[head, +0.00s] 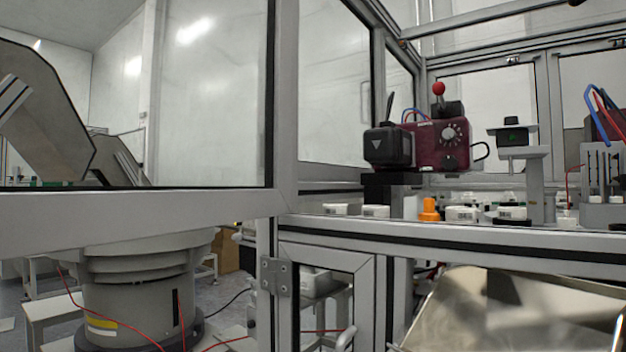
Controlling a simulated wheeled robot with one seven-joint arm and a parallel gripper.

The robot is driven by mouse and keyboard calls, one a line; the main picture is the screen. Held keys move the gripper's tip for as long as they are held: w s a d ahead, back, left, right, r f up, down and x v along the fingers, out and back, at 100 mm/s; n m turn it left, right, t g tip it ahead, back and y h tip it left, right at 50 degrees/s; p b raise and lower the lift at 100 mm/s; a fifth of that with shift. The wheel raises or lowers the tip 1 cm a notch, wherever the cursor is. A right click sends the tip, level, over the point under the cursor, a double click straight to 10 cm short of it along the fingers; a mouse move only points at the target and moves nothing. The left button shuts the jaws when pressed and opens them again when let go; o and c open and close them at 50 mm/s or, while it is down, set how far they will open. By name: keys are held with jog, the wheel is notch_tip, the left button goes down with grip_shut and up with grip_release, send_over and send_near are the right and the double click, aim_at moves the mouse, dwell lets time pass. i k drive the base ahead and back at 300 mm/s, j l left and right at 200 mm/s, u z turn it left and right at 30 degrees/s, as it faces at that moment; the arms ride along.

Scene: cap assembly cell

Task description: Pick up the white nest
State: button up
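Several small white pieces sit in a row on the cell's deck, behind the frame's lower bar. From left to right I see one white piece (335,209), a second white piece (376,211), a third (461,214) and a fourth (511,212). They are small and partly cut off by the bar, so I cannot tell which one is the white nest. My gripper is not in view.
A metal frame with clear panels (335,80) encloses the cell. A dark red unit (440,145) stands behind the pieces, with an orange part (429,209) between them. A shiny metal chute (530,310) is at lower right; a grey bowl feeder (140,290) is at lower left.

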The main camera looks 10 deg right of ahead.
aim_at(381, 213)
jog(key=j+u, duration=0.4)
jog(key=j, duration=0.2)
jog(key=j+u, duration=0.35)
jog(key=j, duration=0.25)
